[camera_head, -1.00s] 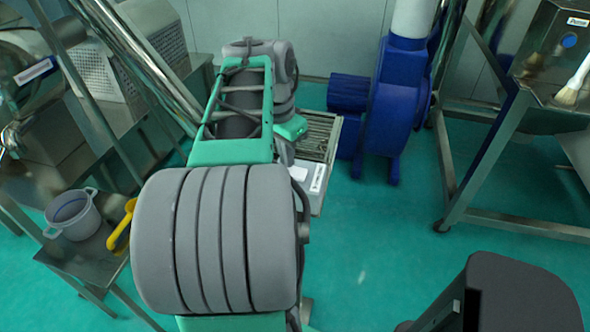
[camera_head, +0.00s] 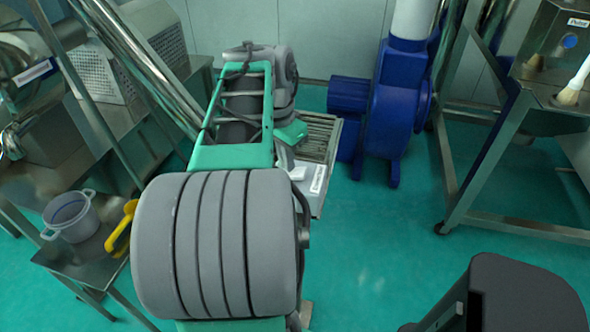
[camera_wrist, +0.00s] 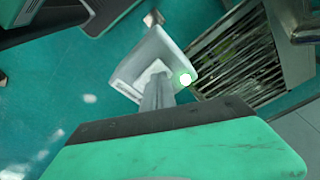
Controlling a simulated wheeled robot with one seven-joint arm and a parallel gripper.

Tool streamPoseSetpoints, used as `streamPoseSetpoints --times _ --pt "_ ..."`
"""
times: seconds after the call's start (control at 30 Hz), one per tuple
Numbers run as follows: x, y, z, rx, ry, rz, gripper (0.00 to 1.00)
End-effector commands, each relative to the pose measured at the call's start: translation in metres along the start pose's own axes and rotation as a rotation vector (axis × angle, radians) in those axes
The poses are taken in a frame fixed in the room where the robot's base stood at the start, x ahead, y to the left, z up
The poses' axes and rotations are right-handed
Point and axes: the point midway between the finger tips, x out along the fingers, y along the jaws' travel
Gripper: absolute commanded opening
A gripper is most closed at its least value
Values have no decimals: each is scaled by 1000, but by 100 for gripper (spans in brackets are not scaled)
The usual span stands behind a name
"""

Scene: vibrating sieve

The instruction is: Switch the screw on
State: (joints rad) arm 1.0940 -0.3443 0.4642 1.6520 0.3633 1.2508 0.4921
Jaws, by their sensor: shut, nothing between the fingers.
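A pale box with a label plate and a round, brightly glowing green button (camera_wrist: 186,79) shows in the wrist view; I take this box (camera_wrist: 182,58) to be the screw's switch box. My gripper (camera_wrist: 155,72) is shut and empty, its grey fingers in front of the box, to the left of the glowing button. I cannot tell whether the fingertips touch the box. In the head view the labelled box (camera_head: 318,180) shows beside my arm, partly hidden. My gripper's fingers are hidden there behind my arm.
A slatted metal grate (camera_head: 320,132) lies beside the box. A blue machine (camera_head: 390,105) stands to its right. A metal frame stand (camera_head: 455,185) is farther right. A pot (camera_head: 70,215) and a yellow scoop (camera_head: 121,228) sit on a side table at left. Green floor is open between.

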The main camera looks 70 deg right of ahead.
Motion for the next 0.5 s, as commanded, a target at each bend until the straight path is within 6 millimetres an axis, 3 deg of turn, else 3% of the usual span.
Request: streamPoseSetpoints --times 0.5 --pt "-51 0 -8 0 0 -1 0"
